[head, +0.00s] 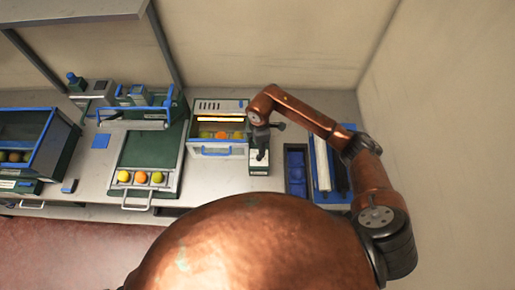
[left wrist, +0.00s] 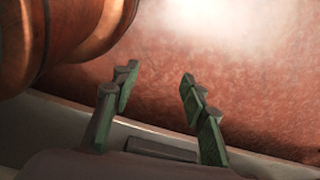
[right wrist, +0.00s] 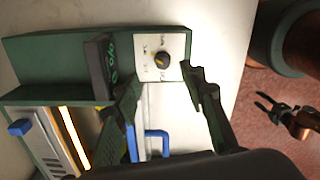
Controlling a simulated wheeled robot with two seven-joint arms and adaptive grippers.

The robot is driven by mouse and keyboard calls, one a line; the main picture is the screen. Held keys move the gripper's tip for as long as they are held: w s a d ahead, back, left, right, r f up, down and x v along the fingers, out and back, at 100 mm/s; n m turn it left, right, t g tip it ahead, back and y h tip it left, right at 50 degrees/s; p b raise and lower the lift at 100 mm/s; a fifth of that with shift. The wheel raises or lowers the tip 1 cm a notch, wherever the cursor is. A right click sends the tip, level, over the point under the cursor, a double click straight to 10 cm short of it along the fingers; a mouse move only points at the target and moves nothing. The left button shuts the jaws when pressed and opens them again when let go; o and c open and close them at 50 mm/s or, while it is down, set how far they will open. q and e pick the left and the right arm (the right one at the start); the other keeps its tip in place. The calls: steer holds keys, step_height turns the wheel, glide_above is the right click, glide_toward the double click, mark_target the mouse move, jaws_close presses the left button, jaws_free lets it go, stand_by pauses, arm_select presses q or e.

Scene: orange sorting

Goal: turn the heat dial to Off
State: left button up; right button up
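The heat dial (right wrist: 162,60) is a small black knob on a white panel (right wrist: 149,72) with small marks around it, seen in the right wrist view. A yellowish mark shows on the knob; I cannot read which setting it points at. In the head view the dial's box (head: 259,169) stands at the right of the oven, and the dial itself is hard to make out. My right gripper (right wrist: 162,88) is open, its fingers on either side of the dial in the picture, with no clear contact. My left gripper (left wrist: 158,77) is open and empty, away from the counter.
The oven (head: 220,150) has a glowing bar, fruit inside and a blue handle (right wrist: 157,143). Left of it a green tray (head: 150,150) holds several fruits. A blue-rimmed crate (head: 45,150) stands far left. A blue tray (head: 297,170) lies at the right.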

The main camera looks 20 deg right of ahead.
steer(key=f, duration=0.3)
steer(key=f+p, duration=0.1)
steer(key=f, duration=0.2)
steer(key=shift+s+a, duration=0.15)
steer(key=shift+s, duration=0.05)
steer(key=shift+f, duration=0.6)
steer(key=c, duration=0.8)
arm_select(q)
steer(key=s, duration=0.1)
steer(key=s+r, duration=0.1)
steer(key=s, duration=0.1)
steer(key=shift+s+r, duration=0.1)
steer(key=shift+s, duration=0.1)
arm_select(e)
jaws_close()
